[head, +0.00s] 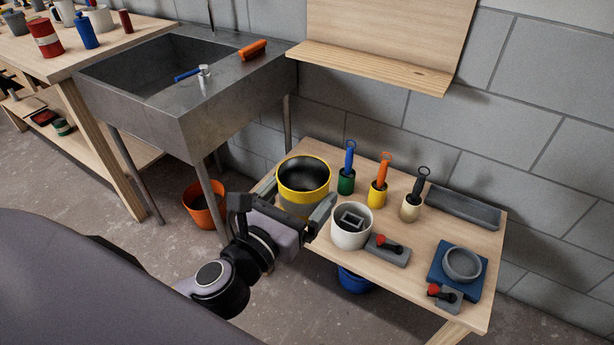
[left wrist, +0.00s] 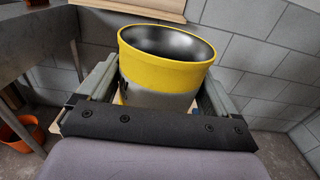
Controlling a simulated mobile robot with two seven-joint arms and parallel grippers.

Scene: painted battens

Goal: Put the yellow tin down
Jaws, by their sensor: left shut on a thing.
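The yellow tin (head: 303,187) is an open, empty-looking round tin with a yellow upper band, a grey lower part and a dark inside. My left gripper (head: 296,200) is shut on it, one finger on each side. The tin is upright at the left end of the low wooden table (head: 407,263). Its bottom is hidden by the gripper, so I cannot tell if it touches the tabletop. In the left wrist view the tin (left wrist: 165,72) fills the space between the fingers. My right gripper is not in view.
A white pot (head: 351,228) stands close to the tin's right. A steel sink (head: 185,115) stands left.

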